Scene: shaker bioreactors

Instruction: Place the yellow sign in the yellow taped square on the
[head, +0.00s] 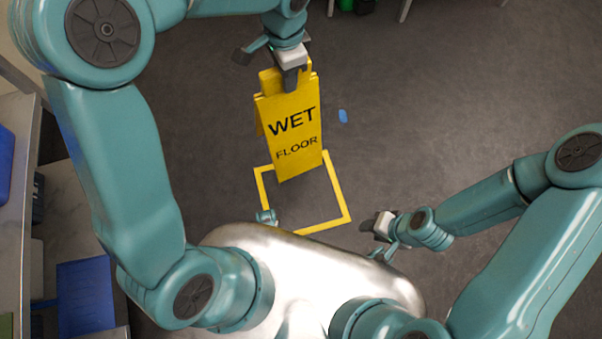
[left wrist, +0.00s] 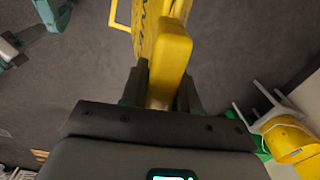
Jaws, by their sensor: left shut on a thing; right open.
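A yellow folding sign (head: 291,130) reading "WET FLOOR" hangs upright in the head view, and its top edge also shows in the left wrist view (left wrist: 170,60). My left gripper (head: 290,75) is shut on the top of the sign; its two fingers show on either side of it in the left wrist view (left wrist: 162,88). The yellow taped square (head: 340,190) is on the floor, and the sign's lower part overlaps its far side in the picture. I cannot tell whether the sign touches the floor. My right gripper (head: 378,226) is open and empty, to the right of the square.
A small blue object (head: 343,116) lies on the floor right of the sign. A bench (head: 15,200) and a blue bin (head: 85,295) stand at the left. In the left wrist view a yellow container (left wrist: 288,140) is at the right. The floor on the right is clear.

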